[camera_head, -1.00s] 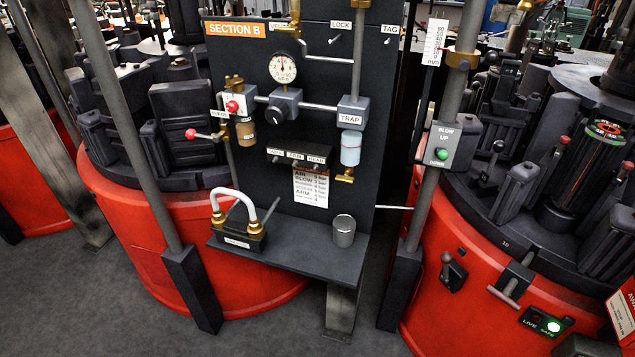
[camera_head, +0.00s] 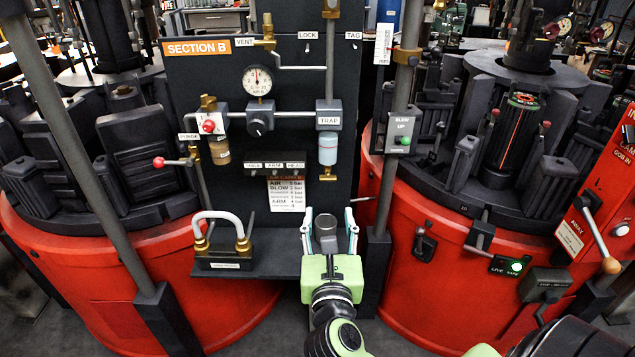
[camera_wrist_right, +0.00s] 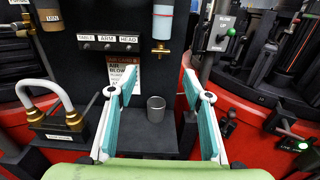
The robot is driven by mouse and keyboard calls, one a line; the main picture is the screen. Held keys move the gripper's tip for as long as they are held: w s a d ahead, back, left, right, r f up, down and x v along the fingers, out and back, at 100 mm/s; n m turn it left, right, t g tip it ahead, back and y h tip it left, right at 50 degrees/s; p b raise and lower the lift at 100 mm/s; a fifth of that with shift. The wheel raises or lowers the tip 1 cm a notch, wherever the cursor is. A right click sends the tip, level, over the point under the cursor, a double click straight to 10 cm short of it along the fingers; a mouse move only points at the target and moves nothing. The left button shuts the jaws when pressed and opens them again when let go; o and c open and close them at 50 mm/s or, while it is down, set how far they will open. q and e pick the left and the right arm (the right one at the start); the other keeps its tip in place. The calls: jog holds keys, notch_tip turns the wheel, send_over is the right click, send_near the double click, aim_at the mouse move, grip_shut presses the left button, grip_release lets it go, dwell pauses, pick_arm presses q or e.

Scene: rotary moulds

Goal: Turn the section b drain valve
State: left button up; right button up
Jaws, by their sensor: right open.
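The section B panel (camera_head: 292,110) carries an orange "SECTION B" label (camera_head: 197,48). A trap (camera_head: 328,116) with a pale blue bowl (camera_head: 328,149) is on its right side. A small brass drain valve (camera_head: 328,174) sits below the bowl; it also shows in the wrist view (camera_wrist_right: 160,48). My right gripper (camera_head: 328,214) is open and empty, below the valve and apart from it, at the shelf's front. In the wrist view its fingers (camera_wrist_right: 158,82) are spread, with the valve above and beyond them. My left gripper is not in view.
A grey metal cup (camera_wrist_right: 156,108) stands on the dark shelf (camera_head: 270,262), seen between my fingers. A brass-ended hose block (camera_head: 222,246) is at the shelf's left. Red moulding machines flank both sides.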

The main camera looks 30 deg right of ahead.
jog(key=p, duration=0.1)
send_near(328, 180)
jog(key=p+x, duration=0.1)
jog(key=x, duration=0.8)
jog(key=shift+w, duration=0.1)
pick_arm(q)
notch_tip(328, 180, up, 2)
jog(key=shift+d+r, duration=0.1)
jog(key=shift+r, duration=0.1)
pick_arm(e)
jog(key=shift+r, duration=0.1)
jog(key=c, duration=1.1)
